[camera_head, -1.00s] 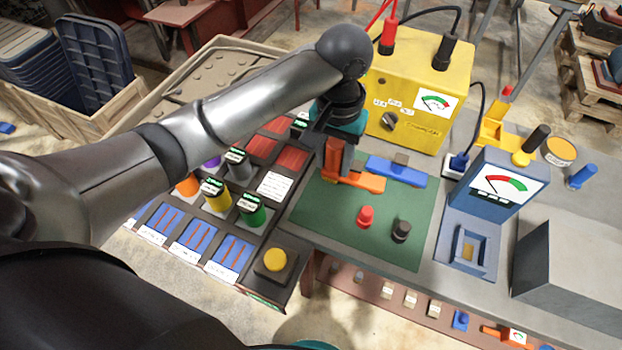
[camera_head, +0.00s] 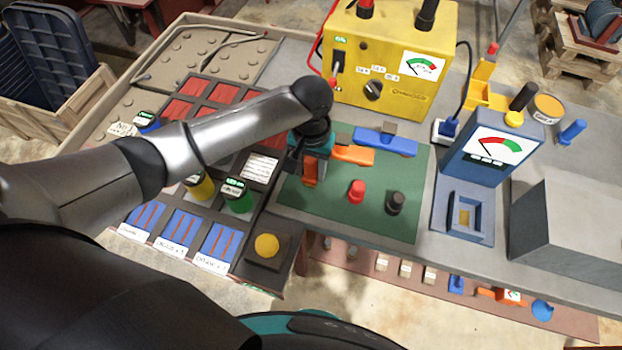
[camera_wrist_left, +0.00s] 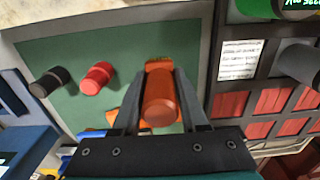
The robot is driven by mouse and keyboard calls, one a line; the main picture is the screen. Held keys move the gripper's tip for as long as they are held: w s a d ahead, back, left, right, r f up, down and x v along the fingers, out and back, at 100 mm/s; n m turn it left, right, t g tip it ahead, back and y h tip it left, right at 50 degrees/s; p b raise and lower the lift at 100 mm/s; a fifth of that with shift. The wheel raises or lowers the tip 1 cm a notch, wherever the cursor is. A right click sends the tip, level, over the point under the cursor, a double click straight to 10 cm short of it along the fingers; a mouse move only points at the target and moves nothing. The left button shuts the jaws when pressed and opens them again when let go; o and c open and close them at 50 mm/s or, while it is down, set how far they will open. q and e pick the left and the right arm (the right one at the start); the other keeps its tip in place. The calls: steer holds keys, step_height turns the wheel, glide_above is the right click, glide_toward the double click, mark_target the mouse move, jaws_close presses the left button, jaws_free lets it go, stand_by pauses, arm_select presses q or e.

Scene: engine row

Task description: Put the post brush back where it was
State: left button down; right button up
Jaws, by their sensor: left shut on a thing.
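My left gripper (camera_head: 309,164) is shut on an orange piece with a round end (camera_wrist_left: 160,98), which I take to be the post brush. In the head view only a small part of the brush (camera_head: 310,175) shows below the gripper, over the left part of the green mat (camera_head: 330,219). Whether it touches the mat I cannot tell. An orange clamp-like piece (camera_head: 353,155) and a blue one (camera_head: 386,141) lie behind it on the mat. My right gripper is not in view.
A red post cap (camera_head: 357,190) and a black one (camera_head: 396,203) stand to the right on the mat. A yellow charger box (camera_head: 390,60) stands behind, and a blue meter (camera_head: 488,150) to the right. A dark compartment tray with cans (camera_head: 238,195) borders the mat's left side.

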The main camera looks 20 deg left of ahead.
mark_target(311, 180)
arm_select(q)
step_height(311, 180, down, 4)
steer(key=shift+f+b, duration=0.15)
steer(key=shift+b, duration=0.3)
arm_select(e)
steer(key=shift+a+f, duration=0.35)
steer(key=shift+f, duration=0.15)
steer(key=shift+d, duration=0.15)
arm_select(q)
steer(key=shift+c, duration=2.2)
jaws_free()
steer(key=shift+f, duration=0.1)
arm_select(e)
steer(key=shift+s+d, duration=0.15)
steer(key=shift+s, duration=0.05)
arm_select(q)
step_height(311, 180, up, 12)
steer(key=shift+r+p, duration=0.15)
steer(key=shift+p, duration=1.05)
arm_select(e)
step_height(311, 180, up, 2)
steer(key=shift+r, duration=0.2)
